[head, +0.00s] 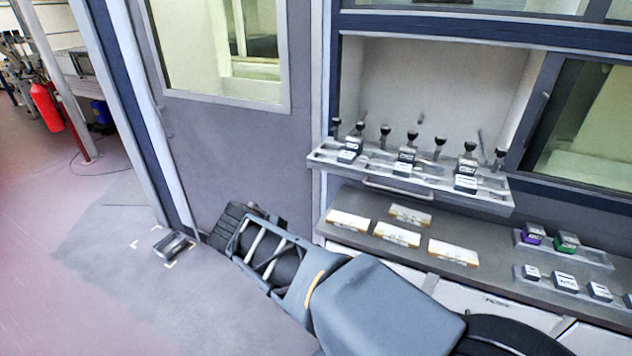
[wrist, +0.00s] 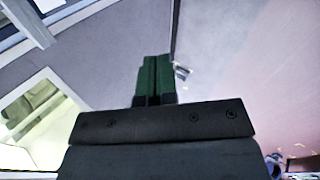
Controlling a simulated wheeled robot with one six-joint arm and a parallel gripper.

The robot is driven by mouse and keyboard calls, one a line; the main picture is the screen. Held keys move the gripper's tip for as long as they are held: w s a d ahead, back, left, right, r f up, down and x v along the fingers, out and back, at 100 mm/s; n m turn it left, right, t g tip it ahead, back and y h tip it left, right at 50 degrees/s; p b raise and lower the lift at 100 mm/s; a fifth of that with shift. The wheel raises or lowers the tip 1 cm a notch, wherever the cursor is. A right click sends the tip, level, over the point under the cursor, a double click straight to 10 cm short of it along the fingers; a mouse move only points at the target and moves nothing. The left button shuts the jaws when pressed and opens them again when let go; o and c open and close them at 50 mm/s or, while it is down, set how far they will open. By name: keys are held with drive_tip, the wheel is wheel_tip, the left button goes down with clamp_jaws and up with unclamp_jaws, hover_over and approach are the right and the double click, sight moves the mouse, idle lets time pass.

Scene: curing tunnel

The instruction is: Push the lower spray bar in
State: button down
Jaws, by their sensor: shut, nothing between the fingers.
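A pale grey bar-like tray (head: 330,157) sticks out of the open bay in the head view. It carries a row of black-capped nozzles and several small labelled blocks. A handle (head: 398,190) runs under its front. I take it for the spray bar; I cannot tell for sure that it is the lower one. My gripper shows in the wrist view (wrist: 155,78) with its two dark green fingers together and empty. In the head view my arm reaches left, ending in front of the grey door, left of and apart from the bar. The bar is not clearly visible in the wrist view.
A grey counter (head: 457,231) below the bar holds several white-and-tan boxes. Small trays with labelled blocks (head: 565,242) stand at right. The grey door (head: 236,150) has a window. A small dark box (head: 173,245) lies on the floor between corner marks. Floor at left is clear.

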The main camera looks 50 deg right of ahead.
drive_tip(key=w+d+f+n+h+b, duration=0.1)
drive_tip(key=w+d+n+h+b, duration=0.25)
drive_tip(key=d+n+h, duration=0.5)
drive_tip(key=n+t+h+b, duration=0.2)
drive_tip(key=n+b, duration=0.2)
drive_tip(key=n, duration=0.3)
approach(323, 169)
drive_tip(key=shift+t, duration=0.3)
drive_tip(key=p+x, duration=0.1)
drive_tip(key=x, duration=0.1)
drive_tip(key=p+x, duration=0.1)
drive_tip(key=x, duration=0.2)
drive_tip(key=p+x, duration=0.1)
drive_tip(key=x, duration=0.1)
drive_tip(key=shift+s+d, duration=0.2)
drive_tip(key=shift+d, duration=0.15)
drive_tip(key=shift+w, duration=0.1)
